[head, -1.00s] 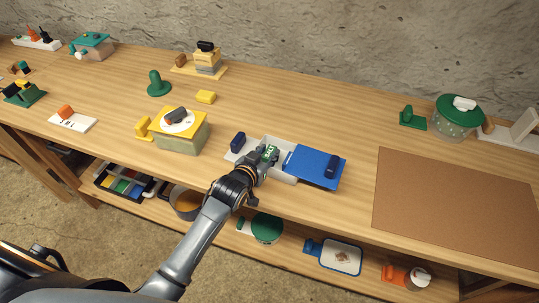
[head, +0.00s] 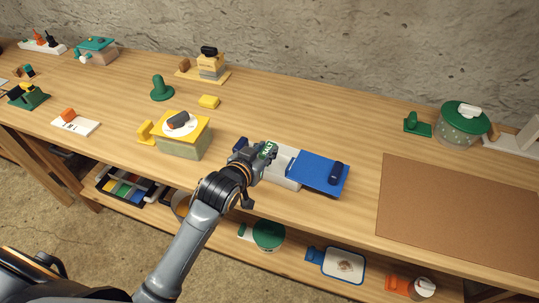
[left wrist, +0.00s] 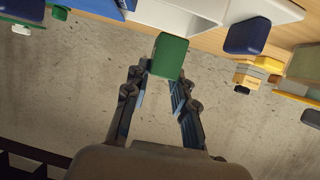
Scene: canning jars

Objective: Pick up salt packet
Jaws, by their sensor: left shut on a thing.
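The salt packet (head: 268,149) is green with white "SALT" lettering. My left gripper (head: 262,157) is shut on it, over the left part of a white open box (head: 289,181) with a blue sliding lid (head: 315,173). In the left wrist view the packet (left wrist: 169,56) shows as a plain green block between the fingertips of my left gripper (left wrist: 160,78). The white box (left wrist: 180,17) is behind it in that view. Part of the box is hidden by the gripper in the head view. My right gripper is not in view.
A yellow-lidded box (head: 182,135) stands to the left on the wooden bench. A brown mat (head: 455,210) lies to the right. A dark blue block (head: 240,145) is close beside my left gripper. The lower shelf holds a green-lidded pot (head: 268,234). Bench behind the white box is clear.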

